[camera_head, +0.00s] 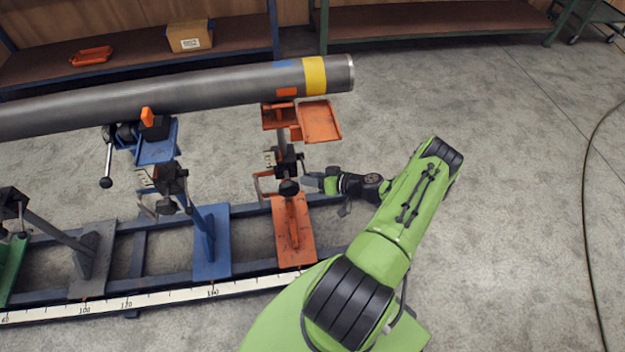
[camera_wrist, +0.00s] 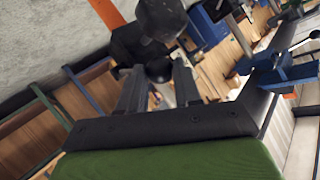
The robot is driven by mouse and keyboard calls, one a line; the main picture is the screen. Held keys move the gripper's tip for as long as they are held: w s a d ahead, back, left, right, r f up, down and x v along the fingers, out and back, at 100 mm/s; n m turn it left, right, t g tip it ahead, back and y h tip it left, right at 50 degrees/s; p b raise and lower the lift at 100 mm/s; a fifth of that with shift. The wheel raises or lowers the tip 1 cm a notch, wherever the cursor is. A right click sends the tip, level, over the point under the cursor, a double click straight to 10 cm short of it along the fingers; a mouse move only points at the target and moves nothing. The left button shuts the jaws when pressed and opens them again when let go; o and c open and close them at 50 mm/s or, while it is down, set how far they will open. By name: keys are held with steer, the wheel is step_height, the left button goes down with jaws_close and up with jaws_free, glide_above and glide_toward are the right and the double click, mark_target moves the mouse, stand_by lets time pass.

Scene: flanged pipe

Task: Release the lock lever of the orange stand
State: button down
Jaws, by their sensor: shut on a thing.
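The orange stand (camera_head: 293,228) stands on the rail, under the right part of the long grey pipe (camera_head: 180,98). Its black lock lever (camera_head: 289,187) is at mid-height, its round dark end facing my arm. My gripper (camera_head: 308,183) reaches in from the right at that height, with its tips at the lever. In the wrist view, the two fingers of my gripper (camera_wrist: 158,85) close on a dark rounded part of the lever (camera_wrist: 158,71). A larger black knob (camera_wrist: 161,17) shows just beyond. The exact contact is partly hidden by the fingers.
A blue stand (camera_head: 211,240) is left of the orange one, with a lever ending in a black ball (camera_head: 106,182). An orange tray (camera_head: 319,121) juts out above my gripper. A white scale (camera_head: 160,296) runs along the rail.

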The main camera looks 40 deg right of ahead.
steer(key=shift+w+d+r, duration=0.25)
steer(key=shift+w+r, duration=0.1)
steer(key=shift+r, duration=0.4)
steer(key=shift+w+d+r, duration=0.2)
steer(key=shift+w+r, duration=0.15)
steer(key=shift+r, duration=0.4)
steer(key=c, duration=0.8)
jaws_free()
steer(key=shift+f, duration=0.1)
steer(key=shift+s, duration=0.15)
steer(key=v, duration=0.5)
steer(key=p+v, duration=0.1)
steer(key=v, duration=0.4)
steer(key=p+v, duration=0.1)
steer(key=v, duration=0.4)
steer(key=shift+d+r, duration=0.25)
steer(key=shift+r, duration=0.2)
steer(key=shift+s, duration=0.1)
